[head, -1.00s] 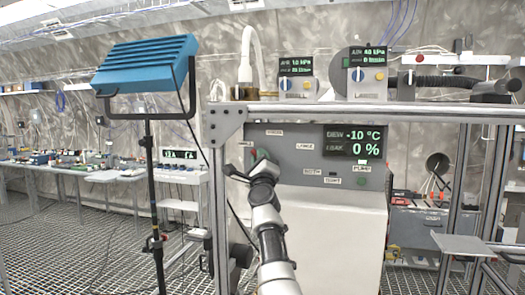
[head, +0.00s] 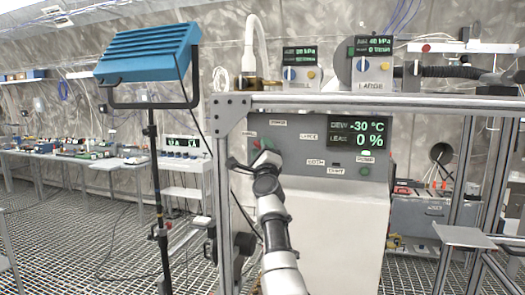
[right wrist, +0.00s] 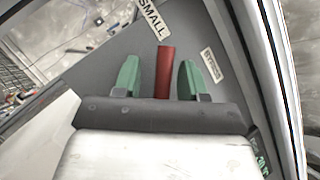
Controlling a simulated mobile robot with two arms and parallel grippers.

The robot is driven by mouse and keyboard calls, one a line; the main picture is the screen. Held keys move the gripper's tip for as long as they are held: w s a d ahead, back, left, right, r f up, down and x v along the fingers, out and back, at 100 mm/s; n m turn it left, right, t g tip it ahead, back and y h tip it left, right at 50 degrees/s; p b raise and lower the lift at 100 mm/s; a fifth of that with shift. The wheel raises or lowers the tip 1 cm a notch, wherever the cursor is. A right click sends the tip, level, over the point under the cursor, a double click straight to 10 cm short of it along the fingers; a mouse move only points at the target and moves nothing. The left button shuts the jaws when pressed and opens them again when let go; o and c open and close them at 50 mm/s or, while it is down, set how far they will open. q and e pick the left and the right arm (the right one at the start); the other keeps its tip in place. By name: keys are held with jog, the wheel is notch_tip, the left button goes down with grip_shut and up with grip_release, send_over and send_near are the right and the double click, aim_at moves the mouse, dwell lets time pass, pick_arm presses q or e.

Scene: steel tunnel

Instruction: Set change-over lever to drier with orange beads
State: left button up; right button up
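A red lever (right wrist: 165,72) stands out from the grey panel (right wrist: 95,75) in the right wrist view. My right gripper (right wrist: 160,78) is open, with one green fingertip on each side of the lever and a visible gap on both sides. In the head view my right gripper (head: 258,160) is at the upper left of the grey control panel (head: 300,150), and it largely hides the lever there. I cannot make out a drier with orange beads. My left gripper is not in view.
The panel display (head: 358,132) reads DEW -30 °C and LEAK 0 %. A label SMALL (right wrist: 152,17) lies above the lever. A steel frame rail (head: 400,103) crosses above the panel. A blue lamp (head: 148,55) on a stand is at left.

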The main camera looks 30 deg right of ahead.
jog(key=shift+s, duration=0.15)
jog(key=b+v, duration=0.2)
jog(key=v, duration=0.8)
jog(key=shift+a+f, duration=0.15)
jog(key=shift+f, duration=0.1)
jog(key=shift+s, duration=0.15)
